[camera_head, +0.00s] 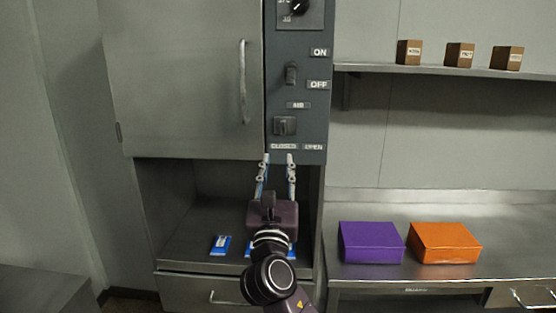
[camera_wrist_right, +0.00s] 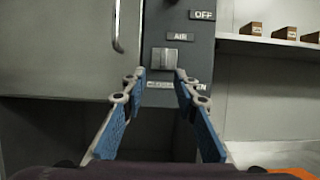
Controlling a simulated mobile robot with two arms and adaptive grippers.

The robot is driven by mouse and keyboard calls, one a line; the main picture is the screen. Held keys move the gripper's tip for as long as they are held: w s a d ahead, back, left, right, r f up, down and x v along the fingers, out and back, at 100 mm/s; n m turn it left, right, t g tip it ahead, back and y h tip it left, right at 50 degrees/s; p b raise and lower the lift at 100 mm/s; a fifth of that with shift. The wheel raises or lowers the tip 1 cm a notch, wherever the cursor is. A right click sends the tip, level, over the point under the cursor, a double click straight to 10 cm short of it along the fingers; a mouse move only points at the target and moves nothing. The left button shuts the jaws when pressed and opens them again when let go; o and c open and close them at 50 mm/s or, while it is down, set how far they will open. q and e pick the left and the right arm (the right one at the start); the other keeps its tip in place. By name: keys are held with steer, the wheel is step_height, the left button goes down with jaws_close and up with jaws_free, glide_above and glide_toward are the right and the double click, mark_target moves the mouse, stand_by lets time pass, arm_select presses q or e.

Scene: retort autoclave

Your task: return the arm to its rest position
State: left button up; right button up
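My right gripper (camera_head: 277,160) is raised in front of the autoclave's control panel (camera_head: 312,120), just below the AIR switch (camera_head: 285,125). Its two blue-padded fingers are apart with nothing between them. In the right wrist view the open fingers (camera_wrist_right: 156,75) frame the AIR switch (camera_wrist_right: 164,60) and the CLOSED label, and I cannot tell whether they touch the panel. The ON/OFF switch (camera_head: 291,74) sits higher on the panel. The autoclave door (camera_head: 185,80) looks shut. My left gripper is not in view.
An open bay under the autoclave holds a small blue-and-white item (camera_head: 221,245); another blue item is mostly hidden behind my right arm. A purple box (camera_head: 371,243) and an orange box (camera_head: 445,243) stand on the right counter. Small brown boxes (camera_head: 459,55) sit on the shelf (camera_head: 440,71).

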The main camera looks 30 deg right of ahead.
stand_by(0.4)
